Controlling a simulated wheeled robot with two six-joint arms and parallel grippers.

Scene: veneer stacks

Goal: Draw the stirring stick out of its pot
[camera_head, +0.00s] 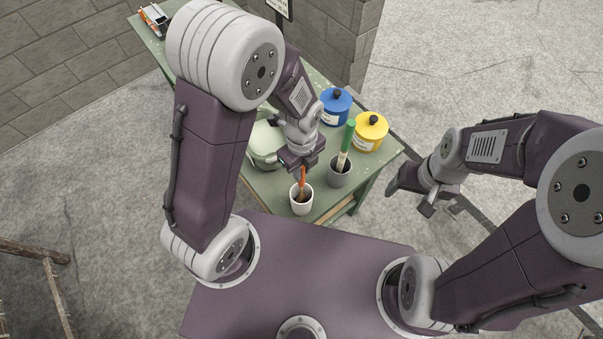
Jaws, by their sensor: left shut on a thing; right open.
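A stick with an orange upper part (302,177) stands in a white pot (301,204) near the front of the green table. Its lower end is hidden inside the pot. My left gripper (301,170) is right above the pot, shut on the top of the orange stick. A second stick with a green top (348,138) leans in a grey pot (340,177) just to the right. I cannot tell from the look alone which one is for stirring. My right gripper (409,201) is open and empty, off the table's right side.
A blue lidded tin (336,107) and a yellow lidded tin (369,133) stand behind the grey pot. A pale green vessel (263,143) is left of my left gripper, partly hidden by my arm. The green table (270,187) stands beside a block wall (332,43).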

